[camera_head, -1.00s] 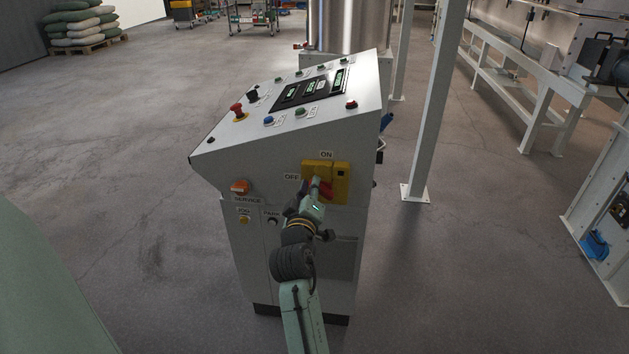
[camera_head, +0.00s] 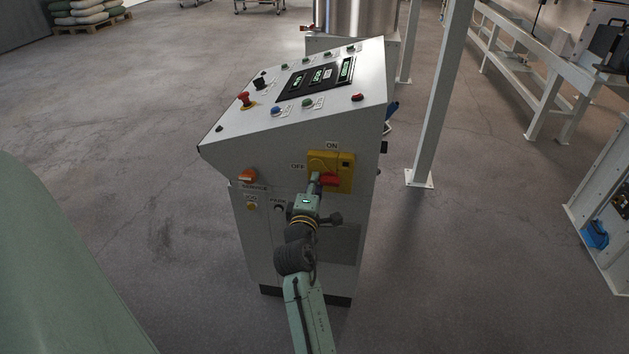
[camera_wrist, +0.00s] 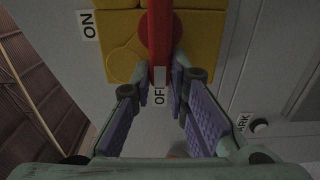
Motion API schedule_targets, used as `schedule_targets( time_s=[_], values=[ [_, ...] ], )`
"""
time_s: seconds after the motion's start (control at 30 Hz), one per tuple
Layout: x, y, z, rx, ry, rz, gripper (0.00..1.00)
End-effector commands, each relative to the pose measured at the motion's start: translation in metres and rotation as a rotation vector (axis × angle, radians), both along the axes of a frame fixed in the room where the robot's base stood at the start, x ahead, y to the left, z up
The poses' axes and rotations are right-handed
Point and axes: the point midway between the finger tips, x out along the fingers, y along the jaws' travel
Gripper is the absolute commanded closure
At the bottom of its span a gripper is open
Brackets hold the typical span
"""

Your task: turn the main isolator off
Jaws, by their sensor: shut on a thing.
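The ON label (camera_wrist: 88,25) is off to the left. My gripper (camera_wrist: 164,76) has one fingertip on each side of the handle's near end. In the head view my gripper (camera_head: 316,184) reaches the handle from below left and hides part of it.
The grey console (camera_head: 290,140) has a red mushroom button (camera_head: 244,99) and small buttons on top. An orange knob (camera_head: 246,175) and small push-buttons sit left of my gripper. A white post (camera_head: 440,100) stands to the right. Open floor lies left of the console.

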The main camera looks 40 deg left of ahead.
Motion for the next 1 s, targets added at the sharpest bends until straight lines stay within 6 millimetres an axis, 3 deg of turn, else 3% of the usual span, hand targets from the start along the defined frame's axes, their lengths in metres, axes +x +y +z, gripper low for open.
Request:
schedule_targets(
  time_s=[0.47, 0.5, 0.7, 0.8, 1.0],
  values=[
    [-0.0002, 0.0001, -0.0014, -0.015, -0.008, 0.0, 1.0],
    [-0.0001, 0.0, -0.0013, -0.015, -0.008, 0.0, 0.84],
    [-0.0001, 0.0, -0.0011, -0.013, -0.007, 0.0, 0.71],
    [-0.0001, 0.0, -0.0009, -0.013, -0.007, 0.0, 0.65],
    [0.0, 0.0, -0.0006, -0.012, -0.007, 0.0, 0.65]
  ],
)
